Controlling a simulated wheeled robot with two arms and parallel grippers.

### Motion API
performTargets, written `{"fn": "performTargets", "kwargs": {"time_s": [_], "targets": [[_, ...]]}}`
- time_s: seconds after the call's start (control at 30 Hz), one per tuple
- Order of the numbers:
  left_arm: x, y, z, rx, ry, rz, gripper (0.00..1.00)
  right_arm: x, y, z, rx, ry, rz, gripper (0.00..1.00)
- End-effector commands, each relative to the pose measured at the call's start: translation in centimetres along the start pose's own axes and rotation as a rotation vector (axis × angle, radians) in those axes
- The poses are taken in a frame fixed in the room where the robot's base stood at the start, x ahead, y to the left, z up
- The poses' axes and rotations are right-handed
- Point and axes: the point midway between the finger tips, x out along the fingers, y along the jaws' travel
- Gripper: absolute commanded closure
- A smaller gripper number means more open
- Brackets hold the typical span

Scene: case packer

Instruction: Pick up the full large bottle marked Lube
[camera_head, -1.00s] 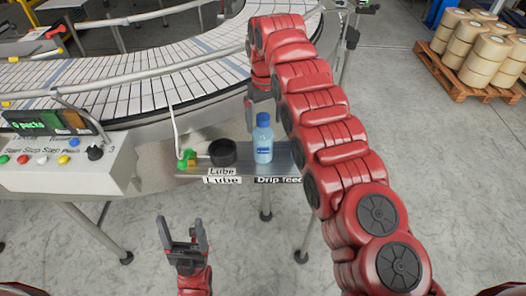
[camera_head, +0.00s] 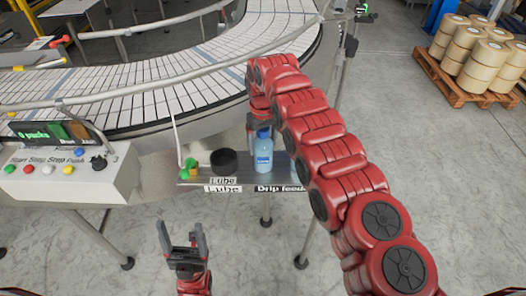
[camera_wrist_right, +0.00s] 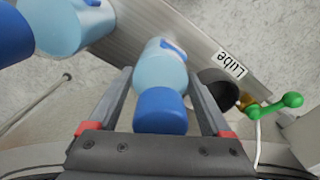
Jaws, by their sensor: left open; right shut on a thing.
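A light blue bottle (camera_head: 263,154) with a dark blue cap stands upright on the small grey shelf, behind the "Drip feed" label and right of the "Lube" label (camera_head: 223,189). Its print is too small to read. My left gripper (camera_head: 180,240) is open and empty.
A black cup (camera_head: 224,162) stands left of the bottle on the shelf (camera_head: 195,176), with a green fitting (camera_head: 189,167) further left. A button panel (camera_head: 55,172) is at the left. A curved conveyor (camera_head: 180,85) runs behind. Floor in front is clear.

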Motion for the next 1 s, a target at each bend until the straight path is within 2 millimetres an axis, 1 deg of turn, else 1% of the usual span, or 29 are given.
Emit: {"fn": "performTargets", "kwargs": {"time_s": [0.03, 0.17, 0.2, 0.23, 0.27, 0.67, 1.0], "targets": [[0.0, 0.0, 0.0, 0.0, 0.0, 0.0, 0.25, 0.0, 0.0, 0.0, 0.0, 0.0, 0.0, 0.61], [0.0, 0.0, 0.0, 0.0, 0.0, 0.0, 0.25, 0.0, 0.0, 0.0, 0.0, -0.001, 0.0, 0.85], [0.0, 0.0, 0.0, 0.0, 0.0, 0.0, 0.25, 0.0, 0.0, 0.0, 0.0, -0.001, 0.0, 0.92], [0.0, 0.0, 0.0, 0.0, 0.0, 0.0, 0.25, 0.0, 0.0, 0.0, 0.0, -0.001, 0.0, 0.97], [0.0, 0.0, 0.0, 0.0, 0.0, 0.0, 0.25, 0.0, 0.0, 0.0, 0.0, -0.001, 0.0, 1.0], [-0.1, 0.0, 0.0, 0.0, 0.0, 0.0, 0.25, -0.2, 0.0, 0.0, 0.0, 0.0, 0.0, 1.0], [-0.7, 0.0, 0.1, 0.0, 0.0, 0.0, 0.25, -1.9, 0.0, -0.1, 0.001, 0.003, 0.001, 1.0]]}}
